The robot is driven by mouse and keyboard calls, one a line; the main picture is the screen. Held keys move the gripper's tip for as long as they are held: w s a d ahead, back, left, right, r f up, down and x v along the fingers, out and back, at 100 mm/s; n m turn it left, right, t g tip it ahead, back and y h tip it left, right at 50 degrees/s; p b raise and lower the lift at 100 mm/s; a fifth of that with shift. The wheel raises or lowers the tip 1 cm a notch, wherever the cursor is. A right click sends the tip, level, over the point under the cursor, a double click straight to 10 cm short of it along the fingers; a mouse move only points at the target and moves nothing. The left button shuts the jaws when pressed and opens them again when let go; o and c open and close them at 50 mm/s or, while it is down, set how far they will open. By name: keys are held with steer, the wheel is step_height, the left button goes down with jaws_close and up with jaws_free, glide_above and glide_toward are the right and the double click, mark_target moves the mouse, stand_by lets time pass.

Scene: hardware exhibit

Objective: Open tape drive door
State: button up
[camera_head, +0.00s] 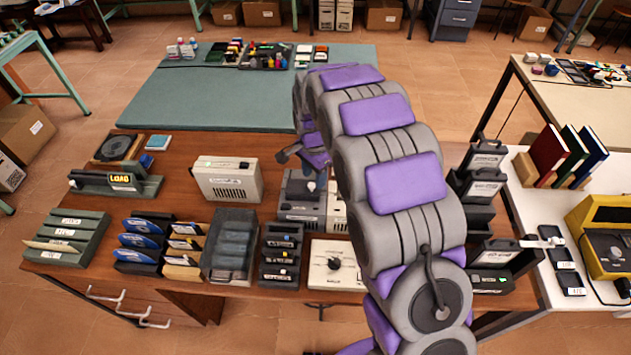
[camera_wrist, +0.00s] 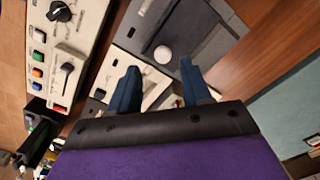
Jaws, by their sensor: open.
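The likely tape drive (camera_head: 303,213) is a grey unit on the wooden workbench, partly hidden behind my arm in the head view. In the wrist view a grey panel (camera_wrist: 205,35), which looks like its door, carries a round white knob (camera_wrist: 162,53). The panel appears shut, though its edges are only partly in view. My gripper (camera_wrist: 160,67) is open, with its two blue fingers spread on either side of the knob in the picture. Nothing is between the fingers; I cannot tell whether they touch the panel. In the head view my arm mostly hides the gripper.
A cream control panel (camera_wrist: 63,55) with dials and coloured buttons lies left in the wrist view. A cream box (camera_head: 226,180), a dark clear-lidded bin (camera_head: 230,245) and black racks (camera_head: 281,256) crowd the bench. Bare wood (camera_head: 185,200) shows at the left.

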mark_target(311, 184)
steer(key=a+f, duration=0.2)
steer(key=shift+a+f, duration=0.1)
steer(key=shift+f, duration=0.3)
steer(key=shift+d, duration=1.25)
steer(key=shift+a, duration=0.1)
steer(key=c, duration=0.3)
steer(key=shift+a, duration=0.65)
steer(key=c, duration=0.3)
steer(key=shift+a, duration=0.1)
jaws_close()
steer(key=shift+d, duration=0.2)
